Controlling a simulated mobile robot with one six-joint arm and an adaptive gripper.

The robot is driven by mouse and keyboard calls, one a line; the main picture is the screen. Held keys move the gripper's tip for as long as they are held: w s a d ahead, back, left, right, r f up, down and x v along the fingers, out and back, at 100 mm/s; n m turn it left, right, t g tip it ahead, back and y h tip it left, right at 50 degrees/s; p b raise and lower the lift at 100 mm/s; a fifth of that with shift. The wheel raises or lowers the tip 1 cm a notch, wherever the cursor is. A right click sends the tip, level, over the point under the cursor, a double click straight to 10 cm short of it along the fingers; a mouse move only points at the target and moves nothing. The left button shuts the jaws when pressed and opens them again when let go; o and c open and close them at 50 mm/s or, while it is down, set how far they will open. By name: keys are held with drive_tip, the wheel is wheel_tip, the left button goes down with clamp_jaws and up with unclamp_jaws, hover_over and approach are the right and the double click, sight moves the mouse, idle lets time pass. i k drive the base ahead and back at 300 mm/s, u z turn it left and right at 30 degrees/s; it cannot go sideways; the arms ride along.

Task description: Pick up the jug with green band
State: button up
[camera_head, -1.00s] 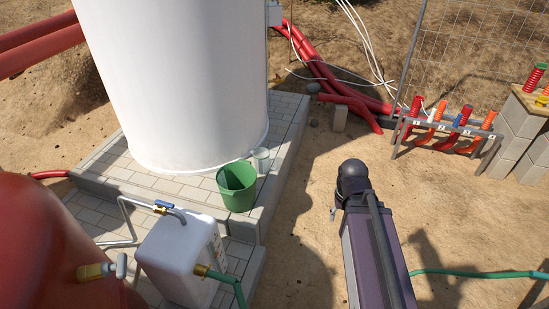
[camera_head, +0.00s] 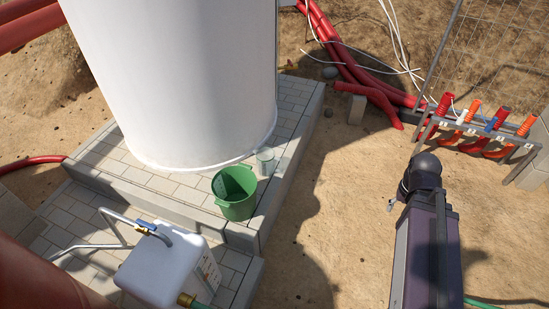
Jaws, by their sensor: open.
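A small pale, see-through jug (camera_head: 265,161) stands on the paved ledge beside the foot of the white tank, just behind and right of a green bucket (camera_head: 235,193). It looks upright; it is too small here to make out a green band on it. My arm reaches in from the lower right, over the sandy ground. Only a small part of my gripper (camera_head: 391,204) shows below the dark wrist, open and with nothing seen in it. It is well to the right of the jug and apart from it. The rest of the gripper is hidden by the wrist.
A large white tank (camera_head: 175,75) rises behind the jug. A white canister (camera_head: 170,268) with a blue-handled valve stands at lower left. Red pipes (camera_head: 345,55) lie at the back. A rack (camera_head: 480,135) of coiled hoses stands at right. Sand between ledge and arm is clear.

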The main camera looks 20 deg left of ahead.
sight(265, 156)
drive_tip(key=u, duration=0.2)
drive_tip(key=i, duration=1.15)
drive_tip(key=u, duration=0.45)
